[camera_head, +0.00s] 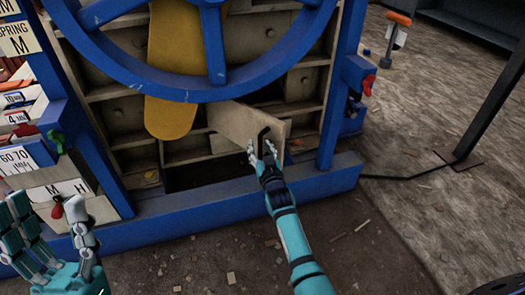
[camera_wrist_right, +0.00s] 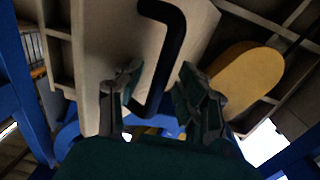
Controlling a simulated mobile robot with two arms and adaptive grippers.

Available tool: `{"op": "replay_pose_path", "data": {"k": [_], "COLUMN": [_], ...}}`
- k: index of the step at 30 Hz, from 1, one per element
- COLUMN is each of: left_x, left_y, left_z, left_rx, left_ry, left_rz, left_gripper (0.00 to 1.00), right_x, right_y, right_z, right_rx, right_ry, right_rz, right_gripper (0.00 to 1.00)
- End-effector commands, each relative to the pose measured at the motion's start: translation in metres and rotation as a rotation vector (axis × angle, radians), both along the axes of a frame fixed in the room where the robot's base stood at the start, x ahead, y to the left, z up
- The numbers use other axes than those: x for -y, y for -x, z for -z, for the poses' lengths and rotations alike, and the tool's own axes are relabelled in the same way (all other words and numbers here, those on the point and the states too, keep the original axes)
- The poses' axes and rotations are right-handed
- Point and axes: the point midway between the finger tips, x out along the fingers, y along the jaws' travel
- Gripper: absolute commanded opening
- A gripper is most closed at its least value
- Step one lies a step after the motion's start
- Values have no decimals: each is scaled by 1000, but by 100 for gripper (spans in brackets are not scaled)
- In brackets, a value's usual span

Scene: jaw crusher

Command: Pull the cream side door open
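The cream side door (camera_head: 235,122) is a plain panel low in the blue-framed machine. It stands at an angle to the frame, with a dark opening below and left of it. It also shows in the right wrist view (camera_wrist_right: 105,40). Its black bent handle (camera_head: 262,138) runs between the fingers of my right gripper (camera_head: 262,153). In the right wrist view the handle (camera_wrist_right: 168,60) lies between the two fingertips (camera_wrist_right: 158,85), which are apart, with gaps visible. My left gripper (camera_head: 52,225) is open and empty at the lower left, in front of the drawers.
A large blue wheel (camera_head: 215,78) and a yellow-orange slab (camera_head: 172,70) are above the door. The blue bottom beam (camera_head: 330,177) crosses in front. Labelled drawers (camera_head: 60,190) stand at the left, a black post (camera_head: 485,115) at the right. Floor in front is mostly clear, with small debris.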

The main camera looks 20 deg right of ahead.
Motion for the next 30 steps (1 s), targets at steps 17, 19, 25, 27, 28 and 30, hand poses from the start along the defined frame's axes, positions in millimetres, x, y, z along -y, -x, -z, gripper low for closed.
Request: {"op": "replay_pose_path", "data": {"k": [17,19,25,27,28,30], "left_x": [0,0,0,0,0,0], "left_y": [0,0,0,0,0,0], "left_z": [0,0,0,0,0,0], "left_rx": [2,2,2,2,2,2], "left_ry": [-2,-2,-2,-2,-2,-2], "left_rz": [-1,-1,-1,-1,-1,-1], "left_gripper": [63,63,63,63,63,63], "right_x": [-7,-8,-9,-9,-9,-9], "right_y": [97,107,121,122,122,122], "right_z": [1,1,1,1,1,1], "right_rx": [-3,-2,-2,-2,-1,-1], "right_ry": [-1,0,1,1,1,1], "right_rz": [3,3,4,4,4,4], "right_gripper": [38,38,38,38,38,38]}}
